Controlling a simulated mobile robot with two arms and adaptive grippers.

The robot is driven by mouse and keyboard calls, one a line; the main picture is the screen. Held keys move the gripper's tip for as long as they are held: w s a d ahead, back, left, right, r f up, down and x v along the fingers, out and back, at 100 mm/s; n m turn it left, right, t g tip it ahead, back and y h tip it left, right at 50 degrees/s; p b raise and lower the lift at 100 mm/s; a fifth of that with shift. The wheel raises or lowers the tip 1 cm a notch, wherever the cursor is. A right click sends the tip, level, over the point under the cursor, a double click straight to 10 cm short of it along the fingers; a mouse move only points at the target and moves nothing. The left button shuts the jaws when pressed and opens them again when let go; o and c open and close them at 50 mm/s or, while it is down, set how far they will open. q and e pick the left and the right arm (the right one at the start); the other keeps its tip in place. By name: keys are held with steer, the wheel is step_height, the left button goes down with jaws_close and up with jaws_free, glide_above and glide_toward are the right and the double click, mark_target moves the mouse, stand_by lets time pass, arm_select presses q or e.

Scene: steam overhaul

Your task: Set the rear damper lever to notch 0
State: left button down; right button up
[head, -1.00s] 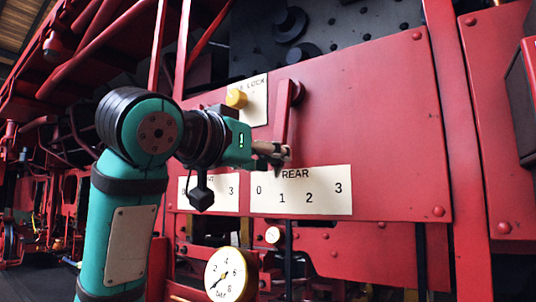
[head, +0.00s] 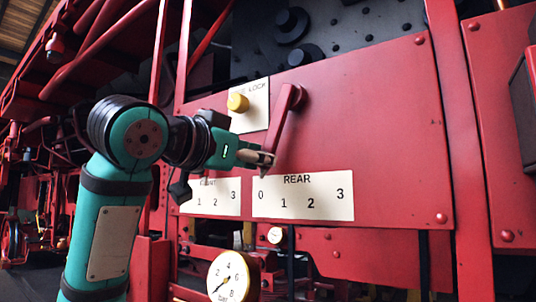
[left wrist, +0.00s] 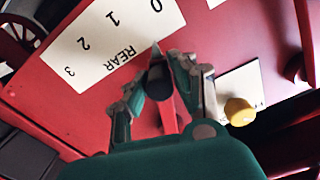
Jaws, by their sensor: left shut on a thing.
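The rear damper lever (head: 284,124) is a red bar hanging from a pivot on the red panel, tilted so its lower end lies to the left. Its end points toward the 0 on the white REAR plate (head: 325,206), which reads 0 to 3. In the left wrist view, the dark grip (left wrist: 158,82) and its pointed tip are between the fingers, with the tip facing the 0 end of the REAR plate (left wrist: 95,60). My left gripper (head: 266,160) is shut on the lever's lower end; it also shows in the left wrist view (left wrist: 160,88). My right gripper is not in view.
A second numbered plate (head: 213,201) sits left of the REAR plate, partly hidden by my arm. A yellow knob (head: 238,102) on a lock plate (head: 258,112) is close above my left gripper. A pressure gauge (head: 229,277) is below. The panel to the right is clear.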

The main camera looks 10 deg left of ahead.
arm_select(q)
steer(key=shift+a+r, duration=0.25)
steer(key=shift+a, duration=0.1)
steer(key=c, duration=1.3)
jaws_free()
steer(key=shift+o, duration=1.1)
steer(key=shift+f, duration=0.1)
steer(key=shift+s, duration=0.1)
steer(key=v, duration=1.1)
steer(key=shift+s+a, duration=0.2)
steer(key=shift+s, duration=0.15)
